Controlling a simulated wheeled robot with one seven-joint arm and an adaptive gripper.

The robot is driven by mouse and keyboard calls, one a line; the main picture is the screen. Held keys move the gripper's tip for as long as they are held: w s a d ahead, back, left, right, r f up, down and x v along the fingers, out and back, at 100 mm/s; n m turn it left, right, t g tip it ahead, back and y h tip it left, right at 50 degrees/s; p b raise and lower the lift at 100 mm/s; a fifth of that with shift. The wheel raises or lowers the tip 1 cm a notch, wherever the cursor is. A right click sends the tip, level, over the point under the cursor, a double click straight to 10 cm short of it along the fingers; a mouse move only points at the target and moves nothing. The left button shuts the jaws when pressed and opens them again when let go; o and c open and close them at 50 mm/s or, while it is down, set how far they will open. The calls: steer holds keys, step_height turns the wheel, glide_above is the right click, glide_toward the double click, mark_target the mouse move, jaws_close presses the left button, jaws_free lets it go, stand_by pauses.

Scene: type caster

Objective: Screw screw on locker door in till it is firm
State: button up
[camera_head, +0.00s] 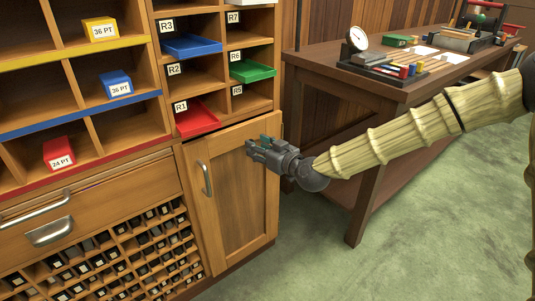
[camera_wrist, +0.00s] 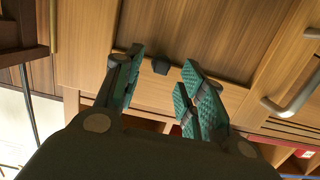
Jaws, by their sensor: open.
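The wooden locker door (camera_head: 240,210) is at the lower middle of the head view, with a metal handle (camera_head: 205,178) on its left side. My gripper (camera_head: 254,147) is in front of the door's upper right part. In the wrist view, my gripper (camera_wrist: 163,58) is open, with teal pads on both fingers. A small dark screw head (camera_wrist: 160,67) stands out from the door between the two fingertips, apart from both pads as far as I can tell. The gripper hides the screw in the head view. How far it sticks out is unclear.
Cubbies above the door hold a red tray (camera_head: 195,119), a blue tray (camera_head: 190,46) and a green tray (camera_head: 252,71). A workbench (camera_head: 330,57) with a dial gauge (camera_head: 357,40) stands at the right, behind my arm. Green floor lies clear below.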

steer(key=shift+x, duration=0.9)
jaws_close()
